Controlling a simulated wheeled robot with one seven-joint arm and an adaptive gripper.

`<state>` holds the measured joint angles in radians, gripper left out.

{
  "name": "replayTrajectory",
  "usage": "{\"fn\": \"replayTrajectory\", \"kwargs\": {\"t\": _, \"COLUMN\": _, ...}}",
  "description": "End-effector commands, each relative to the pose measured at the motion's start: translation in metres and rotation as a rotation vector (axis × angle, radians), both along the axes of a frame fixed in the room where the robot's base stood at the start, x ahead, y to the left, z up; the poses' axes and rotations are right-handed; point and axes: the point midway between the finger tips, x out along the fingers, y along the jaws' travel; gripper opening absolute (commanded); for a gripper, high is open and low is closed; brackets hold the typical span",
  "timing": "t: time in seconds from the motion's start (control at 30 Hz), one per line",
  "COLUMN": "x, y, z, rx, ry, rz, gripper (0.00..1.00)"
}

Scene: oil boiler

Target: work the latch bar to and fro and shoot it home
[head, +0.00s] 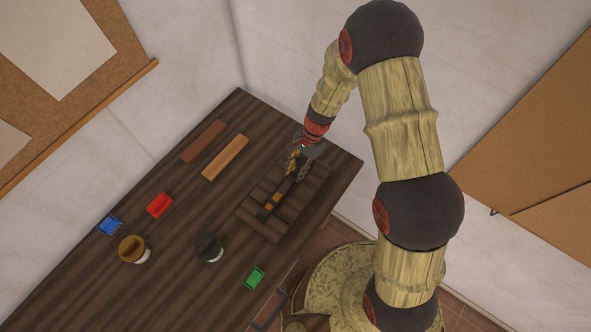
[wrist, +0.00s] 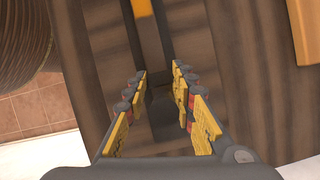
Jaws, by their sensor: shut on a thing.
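The latch bar (head: 280,195) is a dark bar with an orange part. It lies along a dark wooden block (head: 255,224) at the right end of the table. In the wrist view the bar (wrist: 151,42) runs up from between the fingers, with its orange part (wrist: 142,8) at the top edge. My gripper (head: 298,172) is over the far end of the block, pointing down. In the wrist view my gripper (wrist: 160,100) has its yellow-padded fingers on both sides of a dark part of the bar, shut on it. The exact contact is partly hidden.
On the table (head: 185,220) are a brown strip (head: 204,141), an orange strip (head: 225,157), red (head: 159,206), blue (head: 110,224) and green (head: 254,278) pieces, and two round knobbed items (head: 132,249) (head: 209,248). White walls stand behind the table.

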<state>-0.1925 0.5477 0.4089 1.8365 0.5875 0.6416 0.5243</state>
Motion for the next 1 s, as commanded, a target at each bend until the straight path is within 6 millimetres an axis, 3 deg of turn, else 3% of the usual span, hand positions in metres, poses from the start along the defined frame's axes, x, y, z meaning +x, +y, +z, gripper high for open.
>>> {"fn": "replayTrajectory", "kwargs": {"t": 0.23, "x": 0.010, "y": 0.001, "z": 0.003, "rx": 0.004, "ry": -0.015, "rz": -0.008, "gripper": 0.00}}
{"fn": "replayTrajectory", "kwargs": {"t": 0.53, "x": 0.051, "y": -0.030, "z": 0.004, "rx": 0.003, "ry": -0.019, "rz": -0.011, "gripper": 0.00}}
{"fn": "replayTrajectory", "kwargs": {"t": 0.87, "x": 0.057, "y": -0.034, "z": 0.005, "rx": 0.002, "ry": -0.021, "rz": -0.010, "gripper": 0.00}}
{"fn": "replayTrajectory", "kwargs": {"t": 0.9, "x": 0.057, "y": -0.034, "z": 0.005, "rx": 0.002, "ry": -0.021, "rz": -0.010, "gripper": 0.26}}
{"fn": "replayTrajectory", "kwargs": {"t": 1.0, "x": 0.057, "y": -0.034, "z": 0.005, "rx": 0.002, "ry": -0.022, "rz": -0.008, "gripper": 0.32}}
